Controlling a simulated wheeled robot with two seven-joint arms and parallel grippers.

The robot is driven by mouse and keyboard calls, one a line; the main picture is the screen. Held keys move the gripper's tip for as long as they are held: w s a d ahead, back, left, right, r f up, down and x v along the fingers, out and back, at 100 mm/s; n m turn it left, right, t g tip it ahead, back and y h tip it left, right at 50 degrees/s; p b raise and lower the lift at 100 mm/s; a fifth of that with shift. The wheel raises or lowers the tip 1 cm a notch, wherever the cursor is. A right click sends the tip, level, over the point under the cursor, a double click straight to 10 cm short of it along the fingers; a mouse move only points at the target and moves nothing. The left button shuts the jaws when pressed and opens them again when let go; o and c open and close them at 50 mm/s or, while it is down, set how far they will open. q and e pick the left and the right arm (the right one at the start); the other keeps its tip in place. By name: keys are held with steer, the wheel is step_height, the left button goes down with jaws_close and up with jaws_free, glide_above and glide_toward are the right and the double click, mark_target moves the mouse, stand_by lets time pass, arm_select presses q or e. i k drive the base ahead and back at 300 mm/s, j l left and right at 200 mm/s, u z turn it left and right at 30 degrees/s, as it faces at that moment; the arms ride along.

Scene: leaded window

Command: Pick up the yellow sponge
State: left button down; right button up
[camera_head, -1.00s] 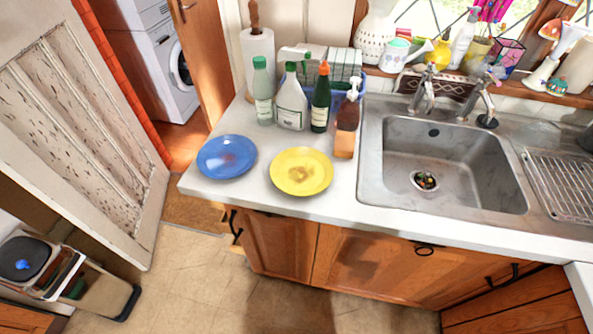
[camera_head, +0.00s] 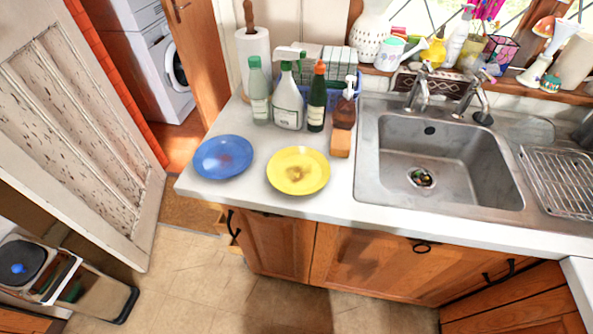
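The sponge (camera_head: 341,143) looks orange-yellow and block-shaped. It rests on the white counter (camera_head: 330,202), just left of the sink and in front of a brown pump bottle (camera_head: 345,106). A yellow plate (camera_head: 298,171) with a brown stain lies to its left, a small gap away. Neither of my grippers shows in the head view.
A blue plate (camera_head: 223,157) with a stain lies at the counter's left end. A pale green bottle (camera_head: 259,92), a white spray bottle (camera_head: 288,100) and a dark green bottle (camera_head: 317,98) stand behind the plates. The sink (camera_head: 437,168) is at the right. The counter's front strip is clear.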

mark_target(341, 143)
steer(key=i+j, duration=0.1)
steer(key=j, duration=0.4)
steer(key=j+z, duration=0.1)
steer(key=j, duration=0.45)
steer(key=i+j, duration=0.15)
steer(key=j, duration=0.4)
steer(key=l+z, duration=0.05)
